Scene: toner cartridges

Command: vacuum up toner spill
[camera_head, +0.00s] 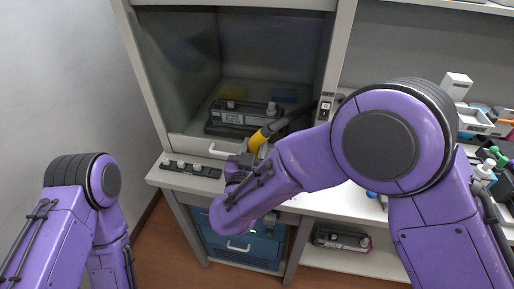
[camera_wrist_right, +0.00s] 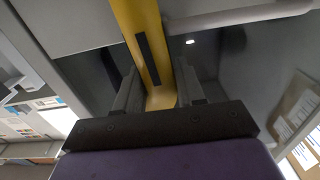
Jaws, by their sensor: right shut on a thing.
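My right gripper (camera_head: 247,160) is shut on a yellow tool with a black section, probably the vacuum's nozzle (camera_head: 257,140). It is at the front of the hooded cabinet, near the sill. In the right wrist view the yellow body (camera_wrist_right: 147,45), with a dark strip, runs up between the two dark fingers (camera_wrist_right: 162,95). A dark toner cartridge (camera_head: 236,117) lies inside the cabinet. Another dark cartridge-like part (camera_head: 192,168) lies on the front ledge. I cannot make out any toner spill. Of my left arm only links show; its gripper is outside the view.
The right bench holds bottles (camera_head: 484,172) and trays (camera_head: 474,121). A cartridge (camera_head: 341,238) lies on the lower shelf.

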